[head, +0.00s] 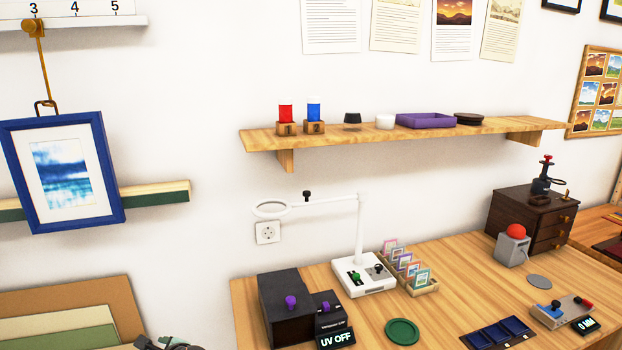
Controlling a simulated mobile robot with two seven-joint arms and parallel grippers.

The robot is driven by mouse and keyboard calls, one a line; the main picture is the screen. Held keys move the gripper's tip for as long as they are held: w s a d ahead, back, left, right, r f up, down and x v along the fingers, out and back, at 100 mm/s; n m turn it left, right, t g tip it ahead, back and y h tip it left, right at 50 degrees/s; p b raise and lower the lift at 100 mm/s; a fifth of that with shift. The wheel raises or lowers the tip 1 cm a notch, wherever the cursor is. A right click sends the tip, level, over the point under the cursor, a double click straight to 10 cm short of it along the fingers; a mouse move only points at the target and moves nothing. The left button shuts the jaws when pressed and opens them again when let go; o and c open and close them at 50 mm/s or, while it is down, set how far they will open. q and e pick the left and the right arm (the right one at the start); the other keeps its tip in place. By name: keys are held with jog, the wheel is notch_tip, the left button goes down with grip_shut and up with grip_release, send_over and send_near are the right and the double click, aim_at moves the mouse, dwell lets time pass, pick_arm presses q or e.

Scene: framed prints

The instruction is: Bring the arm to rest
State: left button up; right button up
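A dark grey and black mechanical part (172,343) shows at the bottom edge, left of centre. It looks like the top of my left arm or gripper, but its fingers are cut off by the frame, so I cannot tell whether it is open or shut or holds anything. My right arm and gripper are out of view.
A blue-framed print (108,170) hangs on a hook at the left. A wooden shelf (400,134) carries small items. The desk (455,270) holds a dark box (284,300), a white magnifier lamp (362,277), a green disc (402,331) and a drawer cabinet (530,222).

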pick_arm(q)
jog(key=s+d+f+n+t+h, duration=0.1)
jog(key=s+d+f+n+h, duration=0.2)
jog(key=s+d+f, duration=0.35)
jog(key=s+d+f+n+h, duration=0.4)
jog(key=s+f, duration=0.4)
jog(key=s, duration=0.2)
jog(key=s+d+r+n+h, duration=0.1)
jog(key=s+d+n, duration=0.3)
jog(key=s, duration=0.4)
jog(key=s+d+r+n+t+h, duration=0.1)
jog(key=s+d+r+n+h, duration=0.1)
jog(key=s, duration=0.6)
jog(key=d+n+h, duration=0.1)
jog(key=d+n, duration=0.1)
jog(key=n, duration=0.1)
jog(key=shift+r, duration=0.1)
dwell(2.7)
